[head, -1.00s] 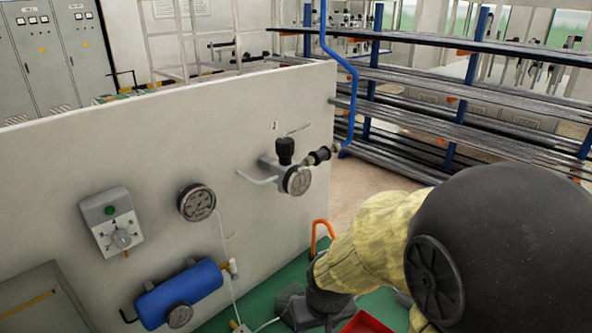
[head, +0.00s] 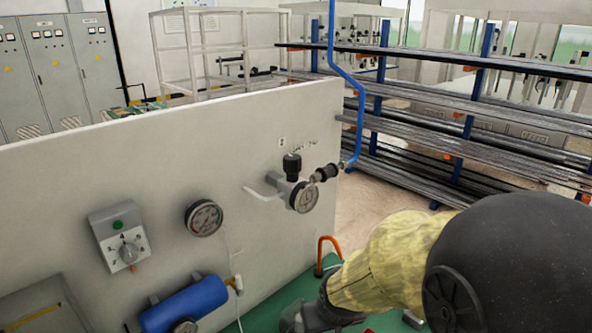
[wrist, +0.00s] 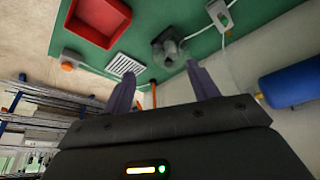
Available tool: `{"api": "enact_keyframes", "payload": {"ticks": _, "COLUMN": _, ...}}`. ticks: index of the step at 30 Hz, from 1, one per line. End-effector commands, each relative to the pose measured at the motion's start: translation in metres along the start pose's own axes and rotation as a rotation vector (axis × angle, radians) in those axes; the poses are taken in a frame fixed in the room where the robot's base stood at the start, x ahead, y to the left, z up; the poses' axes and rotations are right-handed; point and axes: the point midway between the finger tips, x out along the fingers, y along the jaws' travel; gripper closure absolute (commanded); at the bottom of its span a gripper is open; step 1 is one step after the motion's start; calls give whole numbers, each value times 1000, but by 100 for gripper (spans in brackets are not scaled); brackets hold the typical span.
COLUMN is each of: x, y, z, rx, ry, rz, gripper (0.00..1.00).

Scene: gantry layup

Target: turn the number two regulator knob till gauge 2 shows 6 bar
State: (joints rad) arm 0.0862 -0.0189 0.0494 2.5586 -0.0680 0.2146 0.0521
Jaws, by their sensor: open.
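A regulator with a black knob (head: 292,163) is mounted on the pale panel (head: 130,180), upright above its round gauge (head: 304,197). A small plate (head: 282,142) above it is too small to read for sure. A second round gauge (head: 203,218) is on the panel further left. The needles are too small to read. My gripper (wrist: 160,86) is open, with nothing between its fingers in the wrist view. It is low and to the right of the regulator, apart from it; its fingers cannot be made out in the head view. The knob does not show in the wrist view.
A switch box (head: 120,237) and blue cylinder (head: 187,303) are on the left. An orange hook (head: 325,250) stands beside the panel's right part. The wrist view shows a red tray (wrist: 98,18) and grey fitting (wrist: 168,48) on a green surface. Metal racks (head: 450,130) stand behind.

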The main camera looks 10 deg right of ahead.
Motion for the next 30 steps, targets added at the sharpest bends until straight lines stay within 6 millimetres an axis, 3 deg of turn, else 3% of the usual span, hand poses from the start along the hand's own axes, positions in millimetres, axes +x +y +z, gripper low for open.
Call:
{"api": "enact_keyframes", "payload": {"ticks": 6, "x": -42, "y": 31, "z": -79, "rx": 37, "ry": 387, "rz": 37, "gripper": 41}}
{"api": "enact_keyframes", "payload": {"ticks": 15, "x": -134, "y": 39, "z": -161, "rx": -5, "ry": 894, "rz": -33, "gripper": 41}}
{"api": "enact_keyframes", "payload": {"ticks": 18, "x": -167, "y": 32, "z": -176, "rx": -42, "ry": 1031, "rz": -89, "gripper": 41}}
{"api": "enact_keyframes", "payload": {"ticks": 22, "x": -196, "y": 22, "z": -184, "rx": -86, "ry": 1144, "rz": -158, "gripper": 41}}
{"api": "enact_keyframes", "payload": {"ticks": 30, "x": -205, "y": 15, "z": -185, "rx": -104, "ry": 1182, "rz": -193, "gripper": 41}}
